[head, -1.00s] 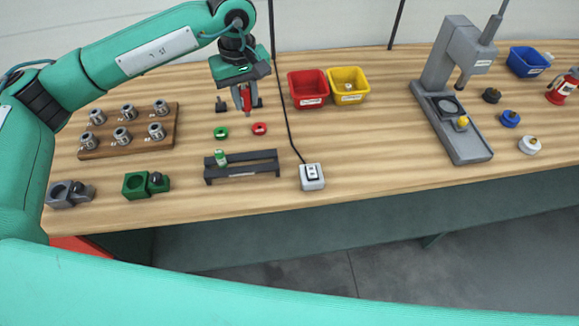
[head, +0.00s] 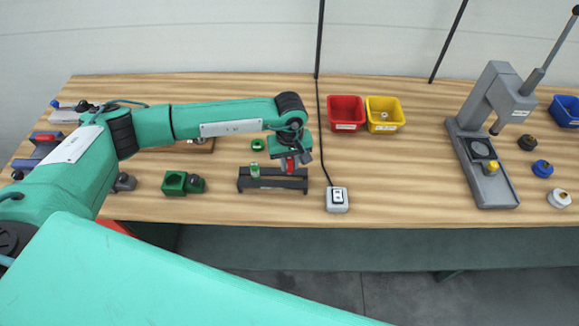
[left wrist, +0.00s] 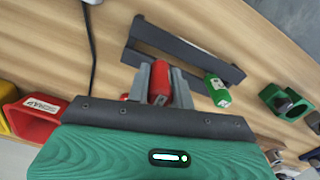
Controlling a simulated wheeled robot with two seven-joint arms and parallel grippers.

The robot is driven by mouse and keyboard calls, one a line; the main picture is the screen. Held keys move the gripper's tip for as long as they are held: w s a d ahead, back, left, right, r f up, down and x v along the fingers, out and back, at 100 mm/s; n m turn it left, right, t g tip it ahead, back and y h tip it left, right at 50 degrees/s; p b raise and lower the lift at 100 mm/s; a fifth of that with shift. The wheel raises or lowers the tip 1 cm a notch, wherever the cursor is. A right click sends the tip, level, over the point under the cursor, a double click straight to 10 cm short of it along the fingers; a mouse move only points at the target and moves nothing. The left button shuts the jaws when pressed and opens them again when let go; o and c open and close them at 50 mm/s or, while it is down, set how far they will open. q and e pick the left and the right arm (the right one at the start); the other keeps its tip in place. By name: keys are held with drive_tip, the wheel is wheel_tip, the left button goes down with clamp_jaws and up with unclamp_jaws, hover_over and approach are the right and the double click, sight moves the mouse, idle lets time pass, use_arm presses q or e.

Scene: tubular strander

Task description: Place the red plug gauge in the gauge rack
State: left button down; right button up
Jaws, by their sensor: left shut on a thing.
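My left gripper (head: 290,163) is shut on the red plug gauge (head: 290,167), which shows between the fingers in the left wrist view (left wrist: 159,82). The gauge is over the right part of the black gauge rack (head: 272,184). I cannot tell whether it touches the rack. The rack also shows in the left wrist view (left wrist: 165,42), just beyond the fingertips. A green plug gauge (head: 255,170) stands in the left part of the rack; it also shows in the left wrist view (left wrist: 217,92). My right gripper is not in view.
A grey switch box (head: 337,199) with a cable is right of the rack. A grey press (head: 485,150) stands at right.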

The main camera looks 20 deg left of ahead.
sight(289, 170)
use_arm(q)
wheel_tip(289, 170, down, 3)
drive_tip(key=shift+f+p, duration=0.2)
drive_tip(key=shift+p, duration=0.45)
drive_tip(key=shift+f, duration=0.2)
drive_tip(key=shift+f+b, duration=0.2)
drive_tip(key=shift+b, duration=0.2)
drive_tip(key=c, duration=1.2)
unclamp_jaws()
drive_tip(key=shift+r, duration=0.1)
drive_tip(key=shift+c, duration=0.2)
drive_tip(key=shift+r+p, duration=0.2)
drive_tip(key=shift+p, duration=0.2)
wheel_tip(289, 170, up, 10)
drive_tip(key=b, duration=0.5)
drive_tip(key=shift+r, duration=0.95)
